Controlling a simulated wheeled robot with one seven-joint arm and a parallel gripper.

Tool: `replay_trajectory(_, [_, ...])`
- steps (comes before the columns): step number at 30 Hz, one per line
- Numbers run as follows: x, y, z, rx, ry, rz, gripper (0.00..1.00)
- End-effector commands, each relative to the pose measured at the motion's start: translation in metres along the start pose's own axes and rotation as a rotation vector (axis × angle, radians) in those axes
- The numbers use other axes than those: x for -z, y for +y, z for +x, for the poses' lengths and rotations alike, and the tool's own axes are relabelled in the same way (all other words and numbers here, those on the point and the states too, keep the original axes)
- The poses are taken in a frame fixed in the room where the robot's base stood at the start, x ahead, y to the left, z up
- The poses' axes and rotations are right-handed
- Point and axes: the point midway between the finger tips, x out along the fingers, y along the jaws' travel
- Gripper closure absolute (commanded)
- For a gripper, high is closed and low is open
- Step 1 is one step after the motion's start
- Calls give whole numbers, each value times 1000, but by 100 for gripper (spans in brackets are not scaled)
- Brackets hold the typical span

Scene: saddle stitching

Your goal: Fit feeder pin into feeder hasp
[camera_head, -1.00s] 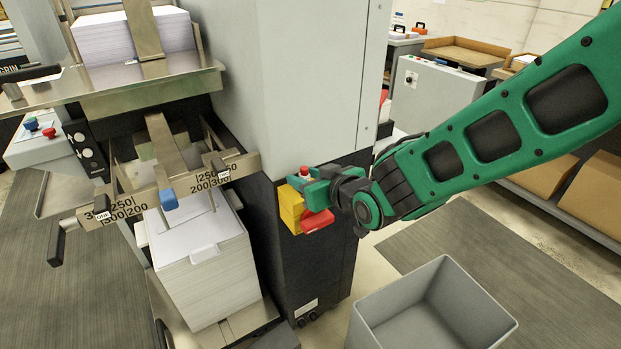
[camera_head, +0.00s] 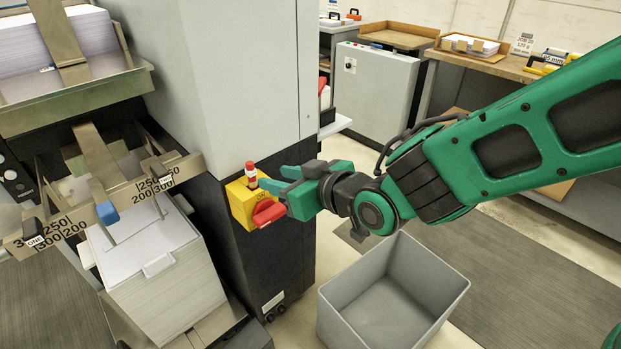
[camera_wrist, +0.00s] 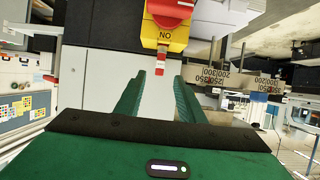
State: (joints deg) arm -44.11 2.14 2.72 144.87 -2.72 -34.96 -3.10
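The feeder pin (camera_head: 251,174), banded red and white, stands upright at the top of a yellow switch box (camera_head: 239,206) with a red rotary handle (camera_head: 269,212). The pin also shows in the wrist view (camera_wrist: 160,64), where the image is upside down and the pin hangs beyond the box edge. No separate hasp can be made out; the pin's lower end is hidden at the box. My gripper (camera_head: 273,178) is open and empty, just right of the pin. In the wrist view its fingers (camera_wrist: 158,82) are spread, with the pin ahead between their tips.
The box is fixed to the dark lower side of a grey machine (camera_head: 215,70). A paper stack (camera_head: 165,280) and feeder rails stand left. An empty grey bin (camera_head: 395,300) is on the floor below my arm. A control cabinet (camera_head: 375,85) stands behind.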

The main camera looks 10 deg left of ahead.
Motion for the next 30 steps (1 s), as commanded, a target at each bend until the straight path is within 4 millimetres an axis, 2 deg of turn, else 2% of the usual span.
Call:
replay_trajectory(8, [-1, 4, -2, -7, -5, 2, 64])
replay_trajectory(11, [-7, 30, -9, -53, -45, 16, 64])
replay_trajectory(14, [-23, 82, -30, -148, -134, 56, 64])
replay_trajectory(15, [-34, 108, -44, -198, -184, 81, 64])
replay_trajectory(17, [-51, 147, -71, -278, -264, 131, 64])
replay_trajectory(18, [-64, 171, -92, -329, -319, 171, 64])
replay_trajectory(20, [-84, 201, -126, -405, -399, 237, 64])
replay_trajectory(22, [-108, 229, -170, -487, -491, 328, 64])
replay_trajectory(24, [-132, 248, -217, -564, -578, 429, 64])
replay_trajectory(26, [-152, 256, -259, -624, -649, 526, 64])
replay_trajectory(28, [-172, 258, -307, -687, -724, 648, 64])
replay_trajectory(30, [-191, 250, -353, -738, -792, 778, 64])
